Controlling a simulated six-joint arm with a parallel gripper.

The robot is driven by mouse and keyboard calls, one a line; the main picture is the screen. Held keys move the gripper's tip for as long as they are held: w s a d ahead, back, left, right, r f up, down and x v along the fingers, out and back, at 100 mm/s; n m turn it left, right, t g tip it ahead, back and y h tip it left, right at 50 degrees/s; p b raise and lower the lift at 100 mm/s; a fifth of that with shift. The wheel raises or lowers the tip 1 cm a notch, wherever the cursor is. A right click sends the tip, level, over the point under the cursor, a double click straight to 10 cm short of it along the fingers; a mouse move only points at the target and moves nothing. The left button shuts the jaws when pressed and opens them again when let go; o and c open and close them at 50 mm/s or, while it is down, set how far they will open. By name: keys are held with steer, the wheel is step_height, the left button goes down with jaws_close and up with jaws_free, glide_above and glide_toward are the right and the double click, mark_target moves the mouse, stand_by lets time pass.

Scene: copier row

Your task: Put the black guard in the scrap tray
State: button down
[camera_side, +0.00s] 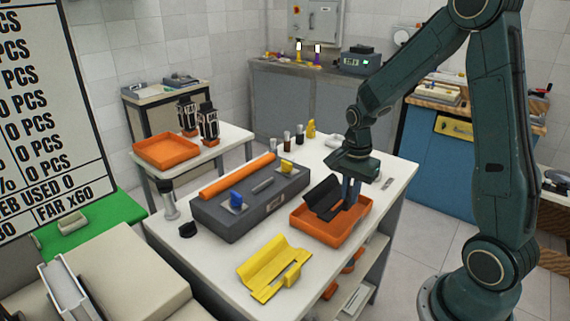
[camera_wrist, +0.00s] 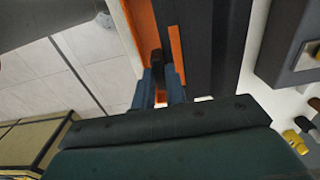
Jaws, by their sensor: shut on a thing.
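The black guard (camera_side: 323,196) is a dark curved piece at the orange tray (camera_side: 313,238) on the white table. In the side view it is over the left part of the tray, inside its rim. My gripper (camera_side: 350,203) points down over the tray and is shut on the guard's edge. In the wrist view my gripper (camera_wrist: 160,92) closes on a dark tab, with the long dark guard (camera_wrist: 212,45) beside it and the tray's orange wall (camera_wrist: 142,30) behind. Whether the guard touches the tray floor cannot be told.
A grey block (camera_side: 235,222) with an orange roller (camera_side: 238,177) stands left of the tray. A yellow guard (camera_side: 268,268) lies at the table's front. Small bottles (camera_side: 287,139) stand behind. Another orange tray (camera_side: 166,151) is on the side table.

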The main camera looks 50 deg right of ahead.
mark_target(348, 207)
steer(key=shift+f, duration=0.5)
steer(key=shift+f, duration=1.9)
steer(key=shift+f, duration=0.1)
steer(key=c, duration=1.7)
jaws_free()
step_height(348, 207, up, 12)
steer(key=shift+r, duration=0.15)
